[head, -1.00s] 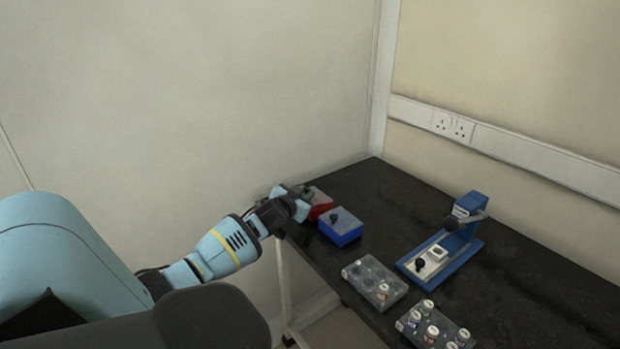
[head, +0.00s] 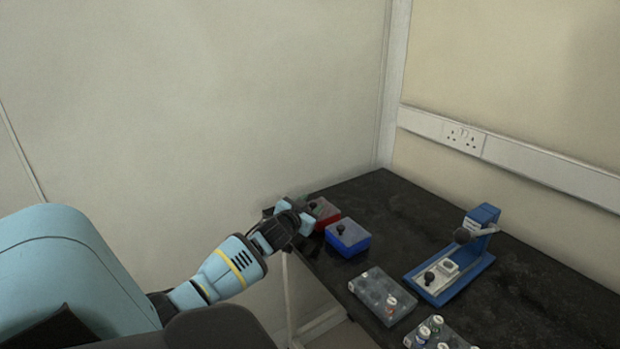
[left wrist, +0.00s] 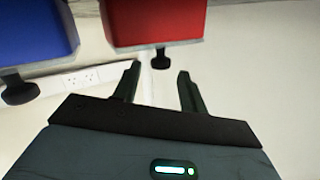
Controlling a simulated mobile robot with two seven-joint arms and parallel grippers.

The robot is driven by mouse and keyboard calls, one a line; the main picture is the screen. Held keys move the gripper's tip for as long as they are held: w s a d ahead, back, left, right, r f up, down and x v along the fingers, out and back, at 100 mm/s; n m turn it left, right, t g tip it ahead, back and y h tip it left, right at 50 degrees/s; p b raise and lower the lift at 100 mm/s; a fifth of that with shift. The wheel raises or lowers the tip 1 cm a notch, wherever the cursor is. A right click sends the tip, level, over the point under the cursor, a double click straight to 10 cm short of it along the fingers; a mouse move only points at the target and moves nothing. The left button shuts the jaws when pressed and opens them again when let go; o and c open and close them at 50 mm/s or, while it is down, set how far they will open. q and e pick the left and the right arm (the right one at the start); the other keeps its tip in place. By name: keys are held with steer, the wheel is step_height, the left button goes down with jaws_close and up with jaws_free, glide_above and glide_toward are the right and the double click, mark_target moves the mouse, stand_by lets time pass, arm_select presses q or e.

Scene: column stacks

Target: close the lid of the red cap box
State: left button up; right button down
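The red cap box (head: 326,211) stands at the far left of the black bench in the head view, with a grey top and a dark knob. Its lid looks flat on the box there, though my left gripper partly covers it. In the left wrist view the red box (left wrist: 155,22) fills the top middle, with its black knob (left wrist: 161,60) pointing down the picture. My left gripper (head: 300,212) is beside the box at the bench edge. In the left wrist view its fingers (left wrist: 160,70) are apart and empty, short of the knob. My right gripper is not in view.
A blue box (head: 347,240) with a knob stands close beside the red one. A grey rack (head: 375,290), a second rack with vials (head: 435,335) and a blue device (head: 452,262) stand nearer and to the right. The bench's back strip is clear.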

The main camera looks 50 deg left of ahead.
arm_select(q)
steer(key=shift+s+f, duration=0.1)
steer(key=shift+f, duration=0.05)
steer(key=shift+s+d, duration=0.3)
steer(key=shift+s, duration=0.2)
steer(key=shift+p+v, duration=0.4)
steer(key=shift+v, duration=2.9)
